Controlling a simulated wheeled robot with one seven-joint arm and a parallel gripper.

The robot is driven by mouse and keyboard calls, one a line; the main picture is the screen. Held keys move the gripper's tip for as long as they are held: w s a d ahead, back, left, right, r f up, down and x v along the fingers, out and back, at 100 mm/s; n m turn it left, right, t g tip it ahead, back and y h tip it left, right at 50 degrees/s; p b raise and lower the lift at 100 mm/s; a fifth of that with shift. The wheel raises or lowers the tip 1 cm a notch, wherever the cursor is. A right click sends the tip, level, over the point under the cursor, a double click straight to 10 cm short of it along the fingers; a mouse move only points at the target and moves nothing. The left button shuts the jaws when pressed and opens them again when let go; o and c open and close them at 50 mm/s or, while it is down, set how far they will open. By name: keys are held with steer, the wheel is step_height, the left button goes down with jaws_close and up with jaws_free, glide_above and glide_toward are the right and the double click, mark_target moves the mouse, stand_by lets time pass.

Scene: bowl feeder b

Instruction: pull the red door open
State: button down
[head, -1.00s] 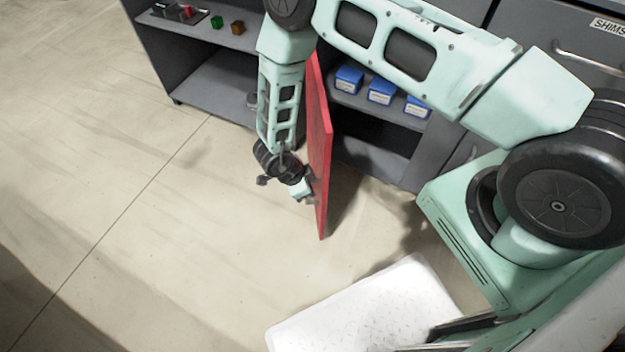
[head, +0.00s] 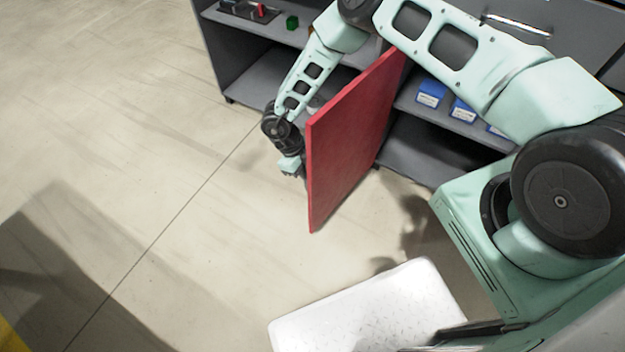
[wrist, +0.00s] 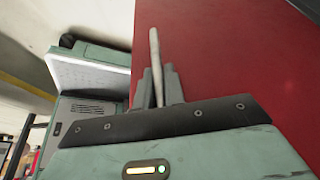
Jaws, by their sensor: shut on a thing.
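The red door (head: 355,130) stands swung out from the grey cabinet, its broad face turned toward the head camera and its free edge toward the floor in front. My gripper (head: 297,170) is at the left side of the door near that free edge, partly hidden by the door in the head view. In the wrist view the door's red face (wrist: 225,60) fills the right side. There my gripper's fingers (wrist: 158,88) are closed around a pale, bar-like handle (wrist: 155,55) in front of the red face.
The grey cabinet (head: 215,60) has open shelves. Blue bins (head: 431,93) sit on a shelf right of the door, and a green block (head: 292,22) lies on the upper left shelf. A white plate-like part (head: 365,310) is at the lower middle. Floor to the left is clear.

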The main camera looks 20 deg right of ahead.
steer(key=shift+w+a, duration=0.4)
steer(key=shift+w, duration=0.25)
steer(key=c, duration=1.5)
jaws_free()
steer(key=shift+r, duration=0.1)
steer(key=p+v, duration=0.1)
steer(key=v, duration=0.7)
steer(key=p+v, duration=0.1)
steer(key=v, duration=0.8)
steer(key=shift+d+r, duration=0.15)
steer(key=shift+d, duration=0.05)
steer(key=shift+w, duration=0.1)
